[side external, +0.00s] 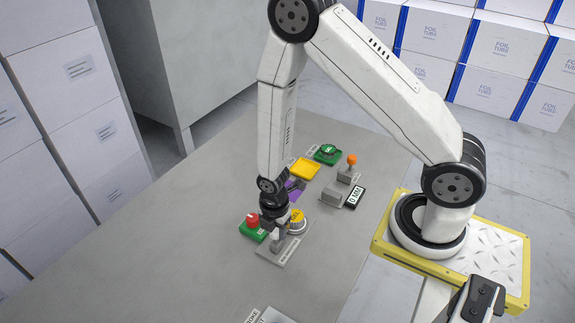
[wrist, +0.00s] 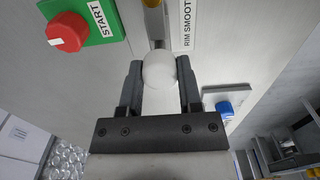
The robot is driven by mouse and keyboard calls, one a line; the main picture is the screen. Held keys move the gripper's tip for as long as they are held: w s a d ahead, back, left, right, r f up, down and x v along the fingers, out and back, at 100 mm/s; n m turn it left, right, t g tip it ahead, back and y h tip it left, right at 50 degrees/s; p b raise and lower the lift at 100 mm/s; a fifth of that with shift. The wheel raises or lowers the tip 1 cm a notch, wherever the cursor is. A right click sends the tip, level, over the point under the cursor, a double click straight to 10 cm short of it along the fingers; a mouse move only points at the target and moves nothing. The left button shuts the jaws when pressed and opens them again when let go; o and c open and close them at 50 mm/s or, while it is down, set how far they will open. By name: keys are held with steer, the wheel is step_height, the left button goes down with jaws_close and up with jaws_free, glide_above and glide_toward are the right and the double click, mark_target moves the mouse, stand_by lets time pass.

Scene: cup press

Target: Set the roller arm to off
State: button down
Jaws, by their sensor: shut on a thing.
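In the wrist view, my gripper (wrist: 159,75) has its two dark fingers shut on a white round knob (wrist: 158,68). A narrow grey bar with a yellowish part (wrist: 153,22) extends beyond the knob, beside a label reading "RIM SMOOTH" with its end cut off (wrist: 185,25). I take the knob and bar as the roller arm. In the side external view, my gripper (side external: 274,225) is low over a grey base plate (side external: 278,254), and hides the knob. A yellow round part (side external: 297,214) sits just right of it. The off mark cannot be read.
A blue button (wrist: 225,107) shows at right in the wrist view. The table's left is clear.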

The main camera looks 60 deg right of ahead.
steer(key=shift+a, duration=1.05)
steer(key=shift+c, duration=1.4)
jaws_free()
steer(key=shift+r, duration=0.1)
step_height(320, 180, up, 8)
steer(key=s+d+r+m+t, duration=0.1)
steer(key=d+r+m, duration=0.1)
steer(key=r+m, duration=0.4)
steer(key=s+d+r+m+t, duration=0.1)
steer(key=r+m, duration=0.4)
steer(key=m, duration=0.7)
steer(key=shift+s+d+r+t, duration=0.3)
steer(key=shift+s+d+r, duration=0.15)
steer(key=shift+d, duration=0.45)
